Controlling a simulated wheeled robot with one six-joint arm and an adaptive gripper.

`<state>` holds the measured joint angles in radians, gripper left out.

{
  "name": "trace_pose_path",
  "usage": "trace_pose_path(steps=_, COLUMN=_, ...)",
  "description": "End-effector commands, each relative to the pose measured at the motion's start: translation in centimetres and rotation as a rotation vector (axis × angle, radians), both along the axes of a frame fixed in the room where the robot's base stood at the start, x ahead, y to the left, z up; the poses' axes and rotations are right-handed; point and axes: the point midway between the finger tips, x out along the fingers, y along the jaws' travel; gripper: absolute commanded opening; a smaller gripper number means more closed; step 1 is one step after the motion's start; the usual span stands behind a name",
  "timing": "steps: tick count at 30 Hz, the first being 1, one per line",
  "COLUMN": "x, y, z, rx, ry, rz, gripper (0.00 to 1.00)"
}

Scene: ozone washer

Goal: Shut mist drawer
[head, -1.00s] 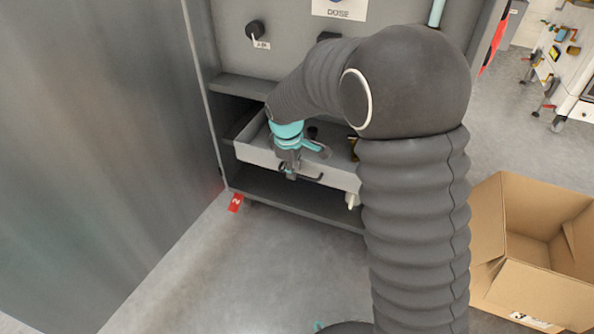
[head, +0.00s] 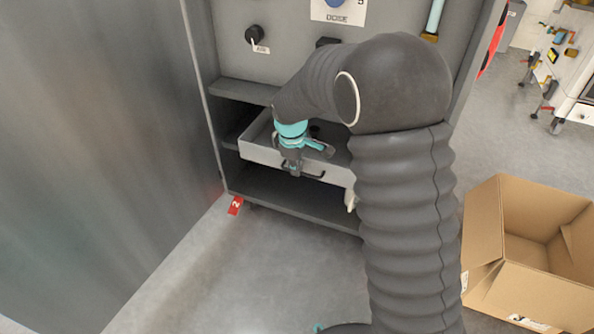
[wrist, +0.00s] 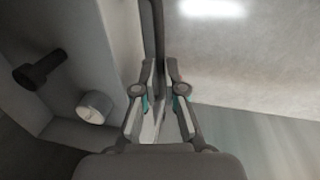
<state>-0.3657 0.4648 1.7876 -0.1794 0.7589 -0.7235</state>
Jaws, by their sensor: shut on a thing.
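The mist drawer (head: 258,153) is a pale grey, open-topped tray low in the grey cabinet. It stands partly pulled out. Its dark bar handle (head: 312,176) is on the front face and also shows as a dark bar in the wrist view (wrist: 153,30). My gripper (head: 292,170) is at the drawer front and shut on the handle, as the wrist view also shows (wrist: 160,78). In the wrist view a dark cylinder (wrist: 40,70) and a pale round piece (wrist: 95,107) lie to the left of the drawer front. My arm hides the drawer's right part.
A shelf (head: 245,91) is above the drawer and an open dark bay (head: 290,198) below. A large metal panel (head: 100,130) stands close on the left. An open cardboard box (head: 530,250) sits on the floor at the right. The floor in front is clear.

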Motion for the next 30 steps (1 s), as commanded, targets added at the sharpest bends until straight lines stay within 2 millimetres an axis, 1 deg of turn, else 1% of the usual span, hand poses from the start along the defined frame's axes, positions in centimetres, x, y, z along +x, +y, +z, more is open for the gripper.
trace_pose_path(steps=1, x=0.7, y=-0.2, z=0.1, rx=0.002, ry=0.000, rz=-0.002, gripper=0.00)
trace_pose_path(steps=4, x=1.5, y=-0.5, z=0.1, rx=0.002, ry=-0.001, rz=-0.002, gripper=0.00)
trace_pose_path(steps=14, x=1.7, y=-0.6, z=-0.1, rx=0.002, ry=-0.001, rz=-0.001, gripper=0.00)
trace_pose_path(steps=15, x=1.7, y=-0.6, z=-0.1, rx=0.002, ry=-0.001, rz=-0.001, gripper=0.19)
trace_pose_path(steps=16, x=1.7, y=-0.6, z=-0.1, rx=0.002, ry=-0.001, rz=-0.001, gripper=0.21)
trace_pose_path(steps=25, x=1.7, y=-0.7, z=0.1, rx=0.001, ry=0.000, rz=-0.001, gripper=0.21)
trace_pose_path(steps=28, x=1.6, y=-0.6, z=0.8, rx=0.002, ry=-0.003, rz=0.000, gripper=0.21)
trace_pose_path(steps=30, x=1.5, y=-0.6, z=1.6, rx=0.003, ry=-0.004, rz=-0.001, gripper=0.21)
